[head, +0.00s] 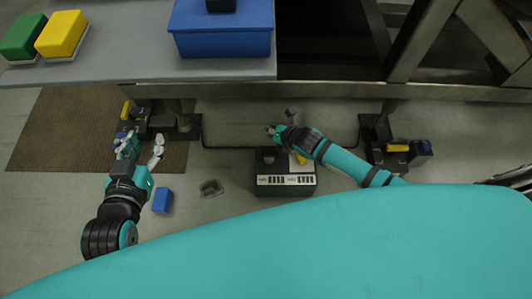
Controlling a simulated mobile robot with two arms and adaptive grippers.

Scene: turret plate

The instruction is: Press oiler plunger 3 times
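I cannot pick out the oiler or its plunger for certain. A dark box (286,190) with a white printed strip stands low in the middle of the head view, with a yellow part and a dark part on top. My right gripper (277,130) is above its far edge; it is small and dark, and its opening does not show clearly. My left gripper (144,142) is at the left with its fingers spread apart. Nothing shows between them. It is well to the left of the dark box.
A grey tabletop (130,62) holds a blue block (222,42) and green (22,36) and yellow (61,34) boxes. A small blue block (162,200) and a grey piece (211,188) lie below. A brown mat (60,135) is at left. Dark fittings (397,157) stand right.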

